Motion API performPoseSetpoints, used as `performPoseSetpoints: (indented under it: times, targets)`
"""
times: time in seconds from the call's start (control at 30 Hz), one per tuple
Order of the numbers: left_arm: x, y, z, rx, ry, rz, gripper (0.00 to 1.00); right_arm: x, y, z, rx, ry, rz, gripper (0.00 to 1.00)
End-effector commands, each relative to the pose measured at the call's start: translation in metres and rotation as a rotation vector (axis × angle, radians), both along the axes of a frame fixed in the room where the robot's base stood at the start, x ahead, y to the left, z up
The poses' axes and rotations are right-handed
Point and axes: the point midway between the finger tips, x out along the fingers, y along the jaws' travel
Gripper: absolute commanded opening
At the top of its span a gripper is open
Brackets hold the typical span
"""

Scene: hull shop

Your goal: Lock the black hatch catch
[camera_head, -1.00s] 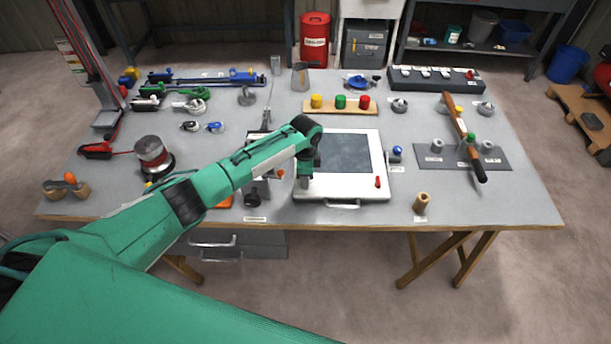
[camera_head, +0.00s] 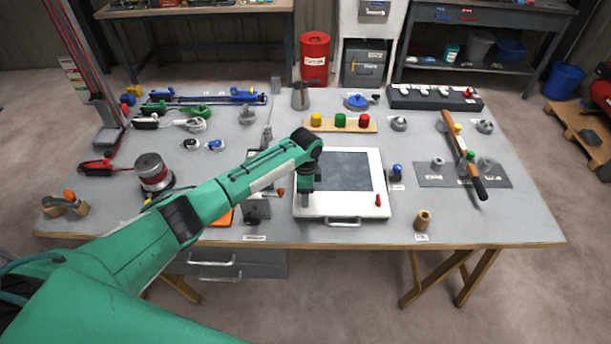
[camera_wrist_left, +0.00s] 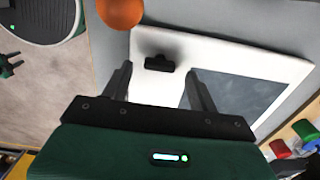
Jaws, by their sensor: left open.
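The white hatch (camera_head: 360,211) with a dark grey window lies near the front middle of the bench. It also shows in the left wrist view (camera_wrist_left: 215,60). The small black hatch catch (camera_wrist_left: 159,63) sits on the white frame in the left wrist view, with a dark shadow beside it. In the head view my gripper hides it. My left gripper (camera_head: 305,203) points down over the hatch's left front part. In the wrist view its open fingers (camera_wrist_left: 160,70) appear on either side of the catch; contact cannot be told. My right gripper is not in view.
A red catch (camera_head: 378,199) stands at the hatch's right front corner. An orange knob (camera_wrist_left: 120,12) is close to my left gripper, left of the hatch. A blue-topped knob (camera_head: 397,170) and a tan cylinder (camera_head: 423,220) stand right of the hatch. Bare bench lies between them.

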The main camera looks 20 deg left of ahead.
Motion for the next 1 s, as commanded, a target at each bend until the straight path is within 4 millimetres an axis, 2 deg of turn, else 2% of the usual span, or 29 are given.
performPoseSetpoints:
  times: [0.3, 0.5, 0.7, 1.0]
  targets:
    - [0.001, 0.001, 0.070, 0.001, -0.005, -0.002, 0.60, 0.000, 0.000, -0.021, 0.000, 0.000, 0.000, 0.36]
    - [0.000, 0.001, 0.105, 0.001, -0.002, -0.001, 0.60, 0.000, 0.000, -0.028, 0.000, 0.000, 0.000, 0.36]
    - [0.000, 0.001, 0.119, 0.002, 0.000, -0.001, 0.60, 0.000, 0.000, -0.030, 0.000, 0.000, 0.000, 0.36]
    - [0.000, 0.001, 0.120, 0.002, 0.001, -0.001, 0.60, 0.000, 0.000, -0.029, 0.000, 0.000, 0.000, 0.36]
